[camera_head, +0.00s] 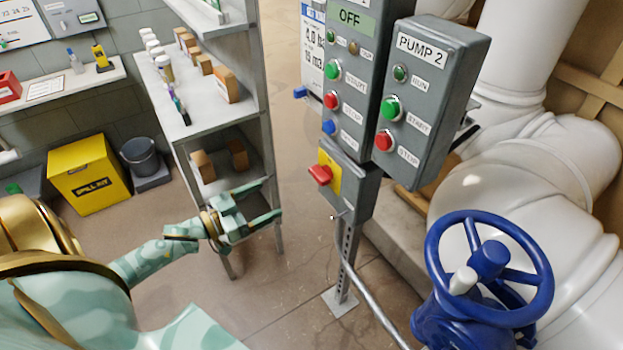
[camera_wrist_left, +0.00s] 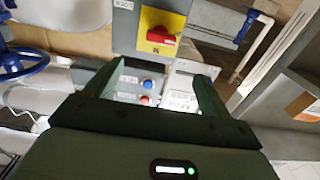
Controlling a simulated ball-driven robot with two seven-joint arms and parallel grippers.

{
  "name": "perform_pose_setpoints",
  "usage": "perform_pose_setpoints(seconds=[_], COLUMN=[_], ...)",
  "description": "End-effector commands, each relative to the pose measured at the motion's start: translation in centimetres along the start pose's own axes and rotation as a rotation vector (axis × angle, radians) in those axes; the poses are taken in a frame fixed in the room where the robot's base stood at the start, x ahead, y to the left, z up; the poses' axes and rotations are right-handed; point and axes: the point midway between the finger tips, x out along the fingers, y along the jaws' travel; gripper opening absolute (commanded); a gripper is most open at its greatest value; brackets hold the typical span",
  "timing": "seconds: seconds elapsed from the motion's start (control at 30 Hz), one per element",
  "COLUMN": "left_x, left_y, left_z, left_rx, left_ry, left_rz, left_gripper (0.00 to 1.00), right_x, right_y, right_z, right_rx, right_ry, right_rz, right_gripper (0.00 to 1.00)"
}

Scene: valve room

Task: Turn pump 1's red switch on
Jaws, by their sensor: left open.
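The red switch (camera_head: 320,174) sits on a yellow plate (camera_head: 333,181) on a small grey box below the taller control panel (camera_head: 350,85). The panel carries a green sign reading OFF; no pump 1 label is readable. In the left wrist view the red switch handle (camera_wrist_left: 161,41) lies roughly crosswise on its yellow plate, beyond the fingers. My left gripper (camera_head: 272,199) is open and empty, to the left of and a little below the switch, apart from it. It also shows in the left wrist view (camera_wrist_left: 158,72). My right gripper is in neither view.
The PUMP 2 box (camera_head: 432,100) stands right of the panel. A blue valve wheel (camera_head: 490,265) and white pipes (camera_head: 530,190) fill the right. A metal shelf (camera_head: 215,95) stands behind my left gripper. A post (camera_head: 346,262) holds up the switch box.

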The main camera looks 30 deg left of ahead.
Motion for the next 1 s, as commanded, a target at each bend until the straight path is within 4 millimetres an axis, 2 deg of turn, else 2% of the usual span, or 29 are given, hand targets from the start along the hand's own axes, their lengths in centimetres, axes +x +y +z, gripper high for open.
perform_pose_setpoints(seconds=[0.3,0.5,0.7,1.0], left_x=[8.0,12.1,14.1,14.4], left_y=[-0.1,-0.1,-0.1,-0.1], left_z=[0.2,0.2,0.3,0.2], left_rx=[-0.001,0.000,-0.001,-0.001], left_ry=[0.002,0.000,-0.003,-0.003], left_rz=[-0.003,-0.004,-0.004,-0.005], left_gripper=[0.82,0.82,0.82,0.82], right_x=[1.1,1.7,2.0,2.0], right_y=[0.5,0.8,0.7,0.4], right_z=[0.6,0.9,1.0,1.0], right_rx=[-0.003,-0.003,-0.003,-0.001], right_ry=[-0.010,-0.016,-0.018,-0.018], right_rz=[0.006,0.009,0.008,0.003], right_gripper=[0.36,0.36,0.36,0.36])
